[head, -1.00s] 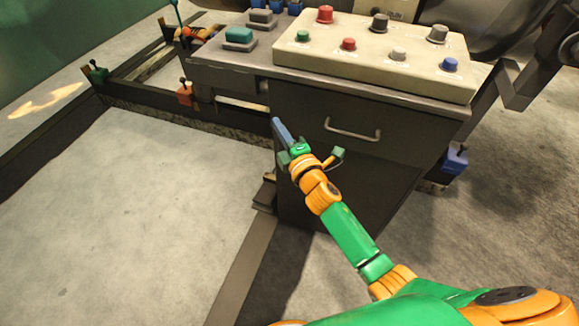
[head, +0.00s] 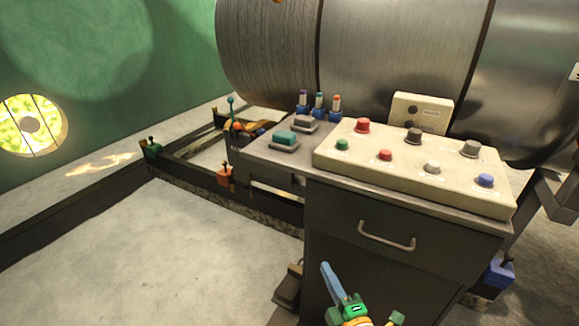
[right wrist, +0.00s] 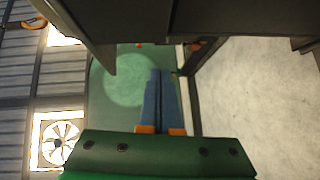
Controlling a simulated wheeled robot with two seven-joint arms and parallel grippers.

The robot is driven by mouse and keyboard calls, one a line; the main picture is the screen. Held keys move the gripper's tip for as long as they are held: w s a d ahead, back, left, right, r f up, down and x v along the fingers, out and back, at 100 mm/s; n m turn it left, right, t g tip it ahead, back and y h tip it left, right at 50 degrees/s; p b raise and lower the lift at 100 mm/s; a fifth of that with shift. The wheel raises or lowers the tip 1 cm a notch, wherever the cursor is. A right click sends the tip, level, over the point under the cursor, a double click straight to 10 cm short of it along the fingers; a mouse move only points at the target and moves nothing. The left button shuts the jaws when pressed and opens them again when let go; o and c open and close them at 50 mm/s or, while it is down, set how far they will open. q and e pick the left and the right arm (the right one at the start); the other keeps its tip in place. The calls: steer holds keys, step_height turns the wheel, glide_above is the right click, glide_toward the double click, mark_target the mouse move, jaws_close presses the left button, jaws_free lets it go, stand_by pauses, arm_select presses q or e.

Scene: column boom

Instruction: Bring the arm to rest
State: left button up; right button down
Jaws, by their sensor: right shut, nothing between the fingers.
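My right gripper (head: 333,281) shows at the bottom of the head view, in front of the dark cabinet (head: 345,245). Its blue fingers point up and it is shut and empty. In the right wrist view the two blue fingers (right wrist: 160,100) lie side by side with nothing between them. Most of the right arm is below the edge of the head view. My left gripper is not in view.
The cabinet bears a cream control box (head: 400,165) with several coloured knobs. A drawer handle (head: 387,237) sticks out of its front. A large metal drum (head: 400,60) stands behind. Open grey floor (head: 170,260) lies to the left.

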steer(key=s+d+f+m+g+h, duration=0.1)
steer(key=s+f+m+g, duration=0.2)
steer(key=f, duration=0.5)
steer(key=s+d+f+m+g+h, duration=0.1)
steer(key=s+f+m+g, duration=0.15)
steer(key=f, duration=0.65)
steer(key=s+d+f+m+g, duration=0.3)
steer(key=s+f+m+g, duration=0.3)
steer(key=s+f, duration=0.95)
steer(key=s+d+f+m+g+h, duration=0.1)
steer(key=s+f+m+g, duration=0.1)
steer(key=s, duration=0.6)
steer(key=s+d+f+m+g, duration=0.1)
steer(key=s+f+m+g, duration=0.15)
steer(key=s, duration=0.45)
step_height(320, 180, up, 16)
steer(key=p, duration=1.5)
steer(key=shift+a+r+p, duration=0.2)
steer(key=shift+r+p, duration=0.05)
steer(key=shift+p, duration=0.1)
steer(key=shift+w, duration=0.1)
